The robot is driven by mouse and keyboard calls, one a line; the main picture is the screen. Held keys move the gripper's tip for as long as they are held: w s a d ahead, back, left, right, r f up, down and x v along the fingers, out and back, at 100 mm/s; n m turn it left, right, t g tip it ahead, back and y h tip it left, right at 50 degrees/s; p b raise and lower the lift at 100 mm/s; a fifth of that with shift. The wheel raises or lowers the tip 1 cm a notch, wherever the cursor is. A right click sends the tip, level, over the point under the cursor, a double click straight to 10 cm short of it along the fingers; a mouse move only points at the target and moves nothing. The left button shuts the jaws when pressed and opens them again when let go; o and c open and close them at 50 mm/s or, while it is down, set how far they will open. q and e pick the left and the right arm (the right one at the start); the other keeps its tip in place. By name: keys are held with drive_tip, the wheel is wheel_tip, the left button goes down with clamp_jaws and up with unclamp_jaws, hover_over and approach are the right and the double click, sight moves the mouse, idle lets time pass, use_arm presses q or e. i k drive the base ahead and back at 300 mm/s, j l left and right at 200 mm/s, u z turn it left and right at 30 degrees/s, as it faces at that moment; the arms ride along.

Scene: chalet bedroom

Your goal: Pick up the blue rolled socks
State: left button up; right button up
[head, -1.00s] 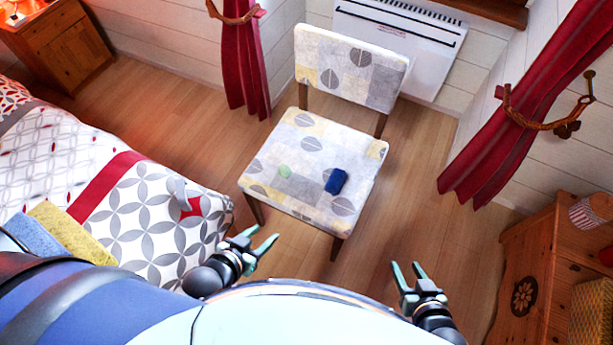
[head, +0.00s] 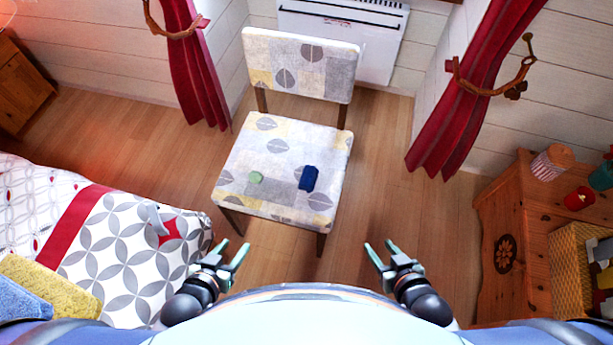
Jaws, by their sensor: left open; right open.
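The blue rolled socks (head: 309,178) lie on the patterned seat of a chair (head: 262,150), right of its middle. A small round pale green thing (head: 256,177) lies on the seat to their left. My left gripper (head: 230,252) is open and empty, below and left of the chair's front edge, near the bed. My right gripper (head: 378,253) is open and empty, below and right of the chair. Both grippers are apart from the socks.
A bed (head: 120,245) with a patterned cover stands at the left, with folded yellow (head: 55,285) and blue (head: 18,295) cloths on it. A wooden dresser (head: 515,225) stands at the right. Red curtains and a white heater (head: 345,38) are behind the chair. Bare floor (head: 410,215) lies between chair and dresser.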

sight(309, 174)
drive_tip(key=k+u, duration=0.15)
drive_tip(key=k, duration=0.5)
drive_tip(key=u, duration=1.45)
drive_tip(key=l+u, duration=0.1)
drive_tip(key=u, duration=0.25)
drive_tip(key=l+u, duration=0.1)
drive_tip(key=u, duration=0.25)
drive_tip(key=l+u, duration=0.1)
drive_tip(key=u, duration=0.2)
drive_tip(key=k+l, duration=0.1)
drive_tip(key=l, duration=0.35)
drive_tip(key=k+l, duration=0.15)
drive_tip(key=l, duration=0.3)
drive_tip(key=k+l, duration=0.1)
drive_tip(key=l, duration=0.35)
drive_tip(key=k+l, duration=0.15)
drive_tip(key=l, duration=0.3)
